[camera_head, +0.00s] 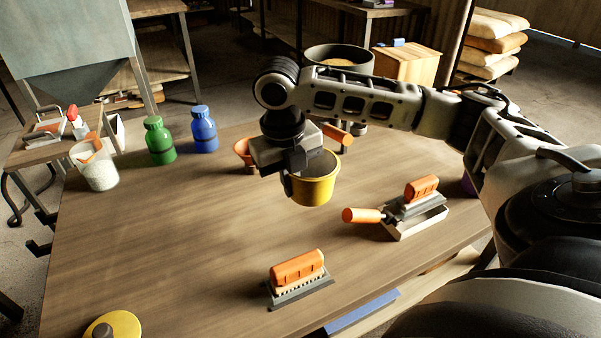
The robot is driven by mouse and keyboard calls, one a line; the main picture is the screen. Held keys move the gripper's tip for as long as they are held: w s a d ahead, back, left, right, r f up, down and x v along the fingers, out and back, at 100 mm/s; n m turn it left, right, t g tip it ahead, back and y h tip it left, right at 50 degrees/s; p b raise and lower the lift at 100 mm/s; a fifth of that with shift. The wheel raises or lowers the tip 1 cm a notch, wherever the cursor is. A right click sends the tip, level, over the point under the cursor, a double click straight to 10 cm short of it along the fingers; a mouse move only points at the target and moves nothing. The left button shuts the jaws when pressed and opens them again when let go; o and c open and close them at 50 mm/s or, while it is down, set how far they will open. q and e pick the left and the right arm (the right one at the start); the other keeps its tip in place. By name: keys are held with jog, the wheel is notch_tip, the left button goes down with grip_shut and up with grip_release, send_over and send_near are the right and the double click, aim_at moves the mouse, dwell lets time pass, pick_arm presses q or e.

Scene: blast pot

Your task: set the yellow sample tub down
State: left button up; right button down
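The yellow sample tub (316,183) is a small round bucket near the middle of the wooden table (190,240). My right gripper (288,180) reaches in from the right and is at the tub's left rim. Its fingers look closed on the tub's wall, and the tub looks upright. The tub appears to hang a little above the tabletop, though its base contact is hard to judge. My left gripper is not in view.
Brushes (298,272) (420,195) lie front and right. A yellow lid (118,324) lies front left. The table's middle left is clear.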

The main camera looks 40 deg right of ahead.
jog(key=w+d+f, duration=0.2)
jog(key=w, duration=0.1)
jog(key=w+d+f+b, duration=0.1)
jog(key=w+d+f, duration=0.1)
jog(key=w+f, duration=0.1)
jog(key=w+d+f, duration=0.2)
jog(key=w+f, duration=0.1)
jog(key=shift+d+f+b, duration=0.25)
jog(key=shift+d+b, duration=0.05)
jog(key=shift+d, duration=0.1)
jog(key=shift+w+d+f, duration=0.15)
jog(key=shift+f, duration=1.65)
jog(key=shift+f, duration=0.1)
jog(key=c, duration=1.7)
grip_release()
